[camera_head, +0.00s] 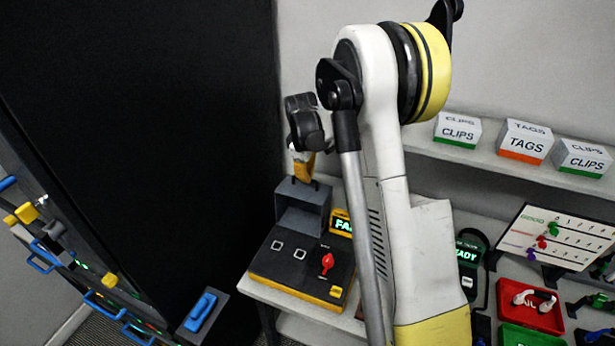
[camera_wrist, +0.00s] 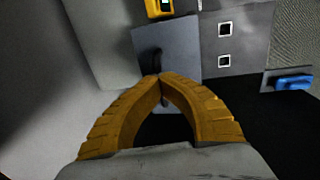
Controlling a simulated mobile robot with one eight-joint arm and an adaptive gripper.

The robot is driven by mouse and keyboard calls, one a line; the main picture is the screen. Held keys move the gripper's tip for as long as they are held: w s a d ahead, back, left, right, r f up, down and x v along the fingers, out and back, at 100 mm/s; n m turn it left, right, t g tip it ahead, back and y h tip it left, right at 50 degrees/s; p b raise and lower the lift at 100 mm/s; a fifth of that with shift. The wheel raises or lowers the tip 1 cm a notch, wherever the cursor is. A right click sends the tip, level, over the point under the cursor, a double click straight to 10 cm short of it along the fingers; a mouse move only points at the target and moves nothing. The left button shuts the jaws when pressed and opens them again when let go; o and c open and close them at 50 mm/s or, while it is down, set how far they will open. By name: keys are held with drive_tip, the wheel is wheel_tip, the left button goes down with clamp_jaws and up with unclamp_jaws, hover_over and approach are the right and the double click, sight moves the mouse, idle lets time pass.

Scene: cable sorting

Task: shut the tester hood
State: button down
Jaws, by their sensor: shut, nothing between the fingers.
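The tester (camera_head: 300,268) is a dark box with yellow trim on the bench, with two square sockets and a red knob (camera_head: 327,262) on top. Its grey hood (camera_head: 301,212) stands raised at the back, leaving the sockets uncovered. In the wrist view the hood (camera_wrist: 180,42) is a flat grey panel with a dark handle (camera_wrist: 150,62). My gripper (camera_head: 304,172) is just above the hood's top edge. In the wrist view its orange fingers (camera_wrist: 161,78) meet at the tips, overlapping the handle. I cannot tell whether they touch it. Nothing is held.
A yellow display (camera_head: 342,222), partly hidden by my arm, stands behind the tester. A blue handle on a grey block (camera_head: 201,311) is at the front left. A large black panel (camera_head: 140,130) fills the left. Boxes of clips and tags (camera_head: 525,142) sit on the right shelf.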

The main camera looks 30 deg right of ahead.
drive_tip(key=s+a+f+t+h+b, duration=0.3)
drive_tip(key=s+a+t+h+b, duration=0.3)
drive_tip(key=s+a+b, duration=0.5)
drive_tip(key=a+h+b, duration=0.2)
drive_tip(key=a+b, duration=0.1)
drive_tip(key=shift+s+a+f+t+h+b, duration=0.2)
drive_tip(key=shift+a+f+t+h+b, duration=0.1)
drive_tip(key=shift+a+f+t, duration=0.1)
drive_tip(key=c, duration=2)
unclamp_jaws()
drive_tip(key=shift+s+a+r, duration=0.15)
drive_tip(key=shift+r, duration=0.15)
drive_tip(key=o, duration=0.5)
drive_tip(key=shift+r, duration=0.1)
drive_tip(key=shift+p, duration=0.3)
drive_tip(key=f+p+v, duration=0.1)
drive_tip(key=p+v, duration=0.2)
drive_tip(key=v, duration=0.9)
drive_tip(key=shift+a, duration=0.25)
drive_tip(key=shift+s, duration=0.15)
